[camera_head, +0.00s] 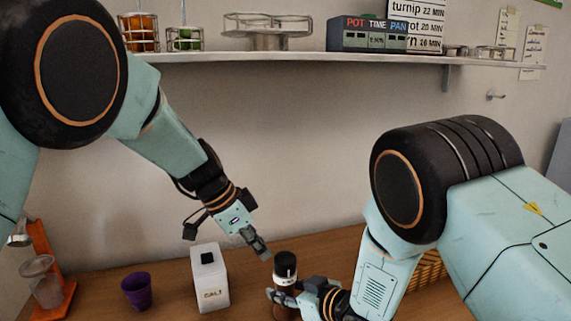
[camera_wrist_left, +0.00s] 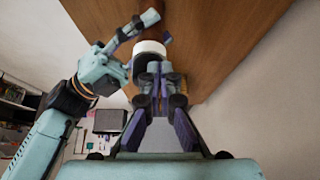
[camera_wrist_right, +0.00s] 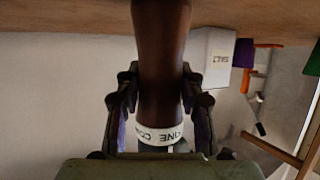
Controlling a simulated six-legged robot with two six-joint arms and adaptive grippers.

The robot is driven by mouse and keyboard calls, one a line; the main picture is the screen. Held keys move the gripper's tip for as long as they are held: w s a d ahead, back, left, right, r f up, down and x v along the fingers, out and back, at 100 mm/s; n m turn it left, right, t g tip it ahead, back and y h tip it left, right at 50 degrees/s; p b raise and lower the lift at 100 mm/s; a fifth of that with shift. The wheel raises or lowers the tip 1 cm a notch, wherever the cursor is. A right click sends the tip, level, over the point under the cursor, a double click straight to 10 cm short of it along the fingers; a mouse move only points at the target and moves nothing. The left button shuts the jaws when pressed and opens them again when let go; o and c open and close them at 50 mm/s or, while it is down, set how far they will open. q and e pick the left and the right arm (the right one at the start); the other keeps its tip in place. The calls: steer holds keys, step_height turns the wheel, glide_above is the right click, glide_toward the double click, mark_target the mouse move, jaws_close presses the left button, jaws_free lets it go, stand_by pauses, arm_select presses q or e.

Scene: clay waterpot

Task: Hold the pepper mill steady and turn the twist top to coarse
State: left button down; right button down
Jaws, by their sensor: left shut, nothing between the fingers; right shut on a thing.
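The pepper mill (camera_head: 286,280) stands on the wooden table, with a black top and a white lettered band. In the right wrist view its brown body (camera_wrist_right: 162,60) rises between my fingers, and the band (camera_wrist_right: 160,134) shows upside-down lettering, partly cut off. My right gripper (camera_head: 281,297) is shut on the brown body, below the band. My left gripper (camera_head: 264,251) is shut and empty, just above and left of the black top.
A white salt box (camera_head: 209,283) stands left of the mill, with a purple cup (camera_head: 137,291) beyond it. An orange stand (camera_head: 45,270) is at the far left. A wicker basket (camera_head: 428,270) sits behind my right arm. A wall shelf (camera_head: 300,57) runs above.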

arm_select(q)
steer(key=shift+d, duration=0.6)
stand_by(0.7)
steer(key=shift+s, duration=0.6)
stand_by(0.4)
steer(key=shift+s+d, duration=0.35)
steer(key=shift+s, duration=0.15)
steer(key=shift+a, duration=0.15)
stand_by(0.3)
steer(key=shift+s+a, duration=0.2)
step_height(320, 180, up, 6)
stand_by(0.5)
step_height(320, 180, down, 6)
steer(key=w+a, duration=0.1)
steer(key=w, duration=0.1)
steer(key=shift+w, duration=0.3)
stand_by(0.6)
